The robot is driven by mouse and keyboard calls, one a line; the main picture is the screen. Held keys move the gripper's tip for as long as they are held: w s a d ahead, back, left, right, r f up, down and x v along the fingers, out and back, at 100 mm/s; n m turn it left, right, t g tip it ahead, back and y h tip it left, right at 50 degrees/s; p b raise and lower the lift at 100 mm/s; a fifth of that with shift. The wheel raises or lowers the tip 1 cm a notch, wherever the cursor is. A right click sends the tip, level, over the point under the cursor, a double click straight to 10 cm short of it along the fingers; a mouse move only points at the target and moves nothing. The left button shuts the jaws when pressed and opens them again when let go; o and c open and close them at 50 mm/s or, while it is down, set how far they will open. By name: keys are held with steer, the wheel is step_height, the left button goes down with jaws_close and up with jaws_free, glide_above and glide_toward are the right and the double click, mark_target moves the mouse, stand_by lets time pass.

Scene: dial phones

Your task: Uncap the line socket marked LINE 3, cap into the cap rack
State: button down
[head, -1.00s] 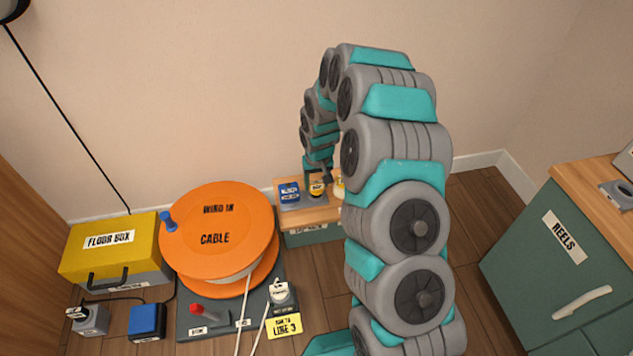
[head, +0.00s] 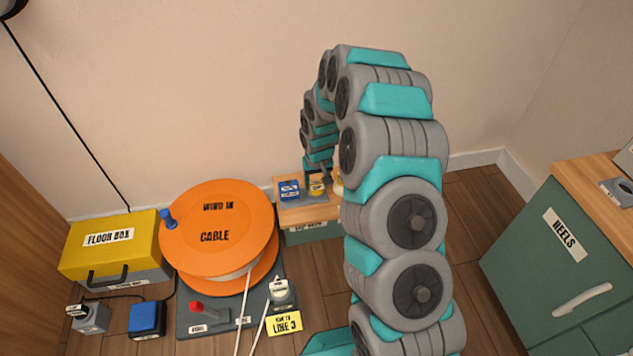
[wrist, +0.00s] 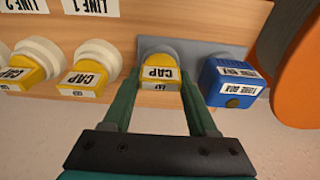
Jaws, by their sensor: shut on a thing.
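My gripper (wrist: 160,96) is shut on a yellow cap (wrist: 158,74) marked CAP. The cap is at a grey plate (wrist: 205,50) beside a blue block (wrist: 232,82); I cannot tell whether it is seated there. Two other yellow caps, one (wrist: 84,80) near the LINE 1 label (wrist: 92,7) and one (wrist: 22,72) further left, sit on white round sockets. In the head view the held cap (head: 317,188) shows beside the blue block (head: 289,190) on a small wooden-topped stand (head: 305,214). A LINE 3 socket label is not visible on the stand.
A large orange cable reel (head: 218,225) stands close to the left of the stand. A yellow card reading LINE 3 (head: 285,323) lies before it. A yellow floor box (head: 110,240) is further left, and a green REELS cabinet (head: 560,260) is at right.

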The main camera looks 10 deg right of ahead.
steer(key=shift+c, duration=0.6)
jaws_free()
steer(key=shift+c, duration=0.2)
steer(key=shift+c, duration=1.4)
steer(key=shift+r+p, duration=1)
steer(key=shift+r, duration=2.75)
